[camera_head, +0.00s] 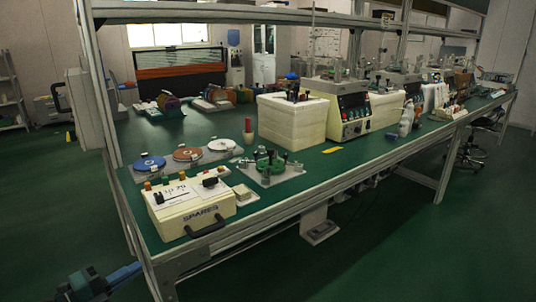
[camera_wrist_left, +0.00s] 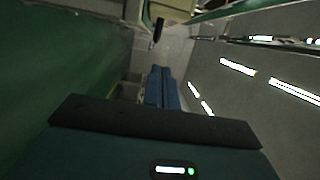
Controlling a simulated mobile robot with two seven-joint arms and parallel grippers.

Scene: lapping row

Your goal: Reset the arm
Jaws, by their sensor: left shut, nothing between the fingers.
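My left gripper (camera_head: 137,268) is low at the bottom left of the head view, beside the near left leg of the bench and below the level of its top. Its blue fingers are together with nothing between them. In the left wrist view the left gripper (camera_wrist_left: 161,72) also shows as two blue fingers side by side, empty. My right gripper is in neither view.
A long green-topped bench (camera_head: 315,175) runs away to the right. A cream SPARES box (camera_head: 188,213) sits at its near left corner, with blue, copper and white discs (camera_head: 187,154) behind it. Green floor (camera_head: 40,215) is open on the left.

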